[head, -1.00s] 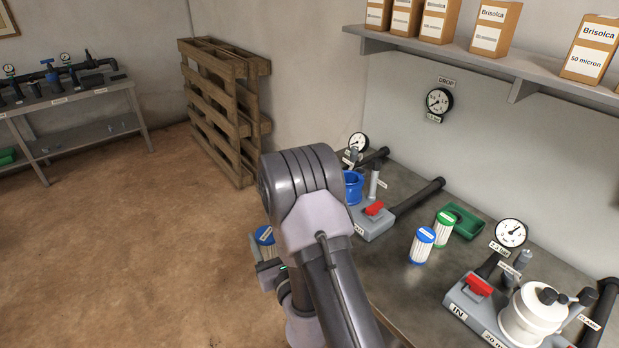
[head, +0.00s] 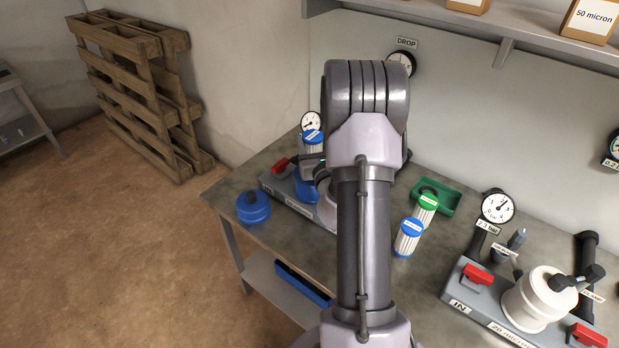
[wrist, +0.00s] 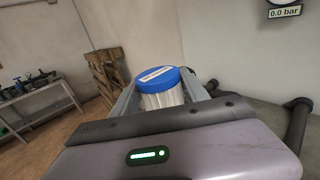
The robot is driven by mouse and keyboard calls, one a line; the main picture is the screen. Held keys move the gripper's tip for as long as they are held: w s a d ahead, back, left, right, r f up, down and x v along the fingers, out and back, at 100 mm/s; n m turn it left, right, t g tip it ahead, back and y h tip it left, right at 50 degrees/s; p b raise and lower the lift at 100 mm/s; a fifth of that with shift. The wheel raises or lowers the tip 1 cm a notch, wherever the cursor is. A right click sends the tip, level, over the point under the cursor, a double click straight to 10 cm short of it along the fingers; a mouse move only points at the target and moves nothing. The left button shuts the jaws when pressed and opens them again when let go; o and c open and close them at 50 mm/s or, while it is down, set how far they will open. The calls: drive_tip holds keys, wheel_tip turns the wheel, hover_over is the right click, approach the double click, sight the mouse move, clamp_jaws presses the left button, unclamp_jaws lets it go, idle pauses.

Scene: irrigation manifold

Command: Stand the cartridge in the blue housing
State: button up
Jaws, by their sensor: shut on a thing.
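My gripper (wrist: 168,98) is shut on a white pleated cartridge with a blue cap (wrist: 160,80), its body between the two fingers. In the head view the same cartridge (head: 313,137) is upright, above the blue housing (head: 307,187) on the left manifold. My arm covers part of the housing and most of the gripper there. I cannot tell whether the cartridge's lower end is inside the housing or just over it. The housing is out of sight in the wrist view. A blue screw lid (head: 253,208) lies at the bench's left end.
Another blue-capped cartridge (head: 408,238) and a green-capped one (head: 427,208) stand right of my arm, near a green tray (head: 449,197). A gauge (head: 311,122) rises behind the blue housing. A second manifold with a white housing (head: 538,300) is at the right.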

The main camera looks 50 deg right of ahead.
wheel_tip(320, 180, down, 10)
drive_tip(key=b, duration=0.4)
drive_tip(key=shift+a+r, duration=0.1)
drive_tip(key=shift+r, duration=0.05)
drive_tip(key=o, duration=1.5)
drive_tip(key=shift+r, duration=0.1)
